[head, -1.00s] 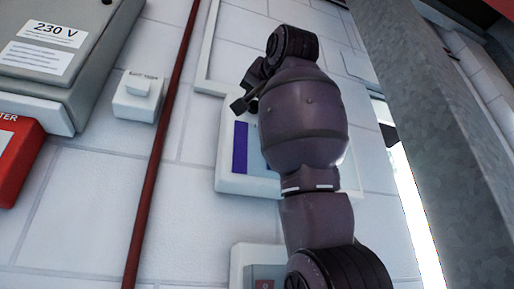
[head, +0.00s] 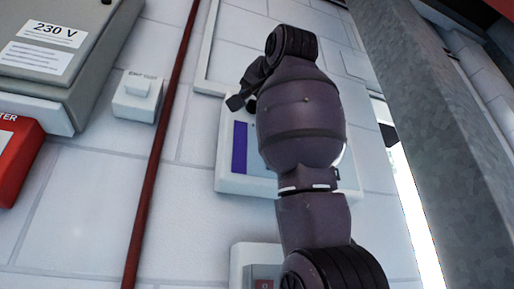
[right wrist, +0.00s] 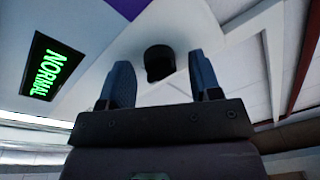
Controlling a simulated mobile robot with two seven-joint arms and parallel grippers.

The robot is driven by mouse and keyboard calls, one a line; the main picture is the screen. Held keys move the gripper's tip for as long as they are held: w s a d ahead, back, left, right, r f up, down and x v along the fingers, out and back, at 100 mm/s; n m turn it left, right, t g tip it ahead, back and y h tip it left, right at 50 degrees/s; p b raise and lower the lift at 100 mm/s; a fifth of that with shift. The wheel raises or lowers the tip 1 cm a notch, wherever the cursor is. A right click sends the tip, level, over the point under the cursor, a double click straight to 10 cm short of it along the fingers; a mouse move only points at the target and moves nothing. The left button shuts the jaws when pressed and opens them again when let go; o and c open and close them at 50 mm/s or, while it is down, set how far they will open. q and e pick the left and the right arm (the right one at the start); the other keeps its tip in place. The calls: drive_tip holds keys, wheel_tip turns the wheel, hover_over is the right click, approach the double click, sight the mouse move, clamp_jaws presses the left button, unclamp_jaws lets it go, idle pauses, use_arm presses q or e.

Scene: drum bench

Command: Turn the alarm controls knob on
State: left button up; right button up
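The alarm controls panel (head: 228,183) is a white wall box with a purple strip, mostly hidden behind my right arm in the head view. In the right wrist view its dark round knob (right wrist: 159,60) shows on the pale panel face. A black display (right wrist: 45,66) there reads NORMAL in green. My right gripper (right wrist: 160,76) is open, with one finger to each side of the knob in that view; I cannot tell whether they touch it. In the head view the gripper (head: 244,99) is at the panel's upper left. My left gripper is out of view.
A grey 230 V cabinet (head: 75,85), a red box (head: 18,155) and a small white switch box (head: 137,98) are on the wall at left. A red pipe (head: 158,155) runs down the wall. A grey beam (head: 425,120) stands at right. Another switch box (head: 240,262) is below.

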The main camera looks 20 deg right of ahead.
drive_tip(key=s+f+b, duration=0.1)
drive_tip(key=s+b, duration=0.1)
drive_tip(key=s, duration=0.8)
drive_tip(key=shift+s+d+f+b, duration=0.2)
drive_tip(key=shift+s+f+b, duration=0.05)
drive_tip(key=shift+s+b, duration=0.1)
idle(0.4)
